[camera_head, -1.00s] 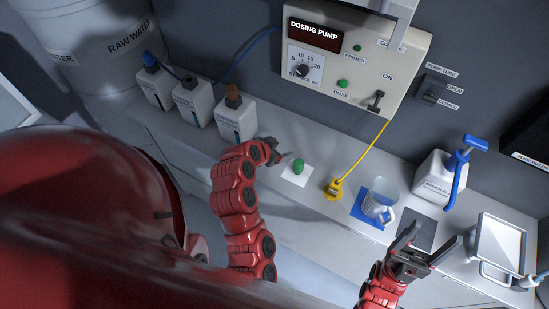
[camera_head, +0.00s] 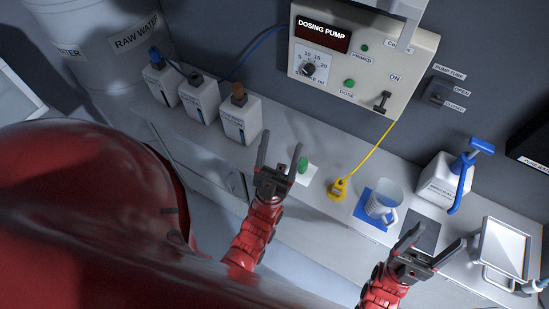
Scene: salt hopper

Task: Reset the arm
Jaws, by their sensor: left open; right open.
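My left gripper (camera_head: 277,158) is open and empty. Its fingers point up in the picture, above the counter's front edge, just left of a small green object (camera_head: 303,164) on a white square. My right gripper (camera_head: 425,248) is open and empty at the lower right, in front of a dark grey square (camera_head: 424,236) on the counter. Both red arms reach in from the bottom. Nothing is held by either gripper.
The dosing pump box (camera_head: 360,65) is on the wall. Several white bottles (camera_head: 240,120) stand at the left. A clear jug (camera_head: 382,203) stands on a blue mat, beside a yellow item (camera_head: 338,189). A blue-handled container (camera_head: 440,180) and a white tray (camera_head: 503,248) are at the right.

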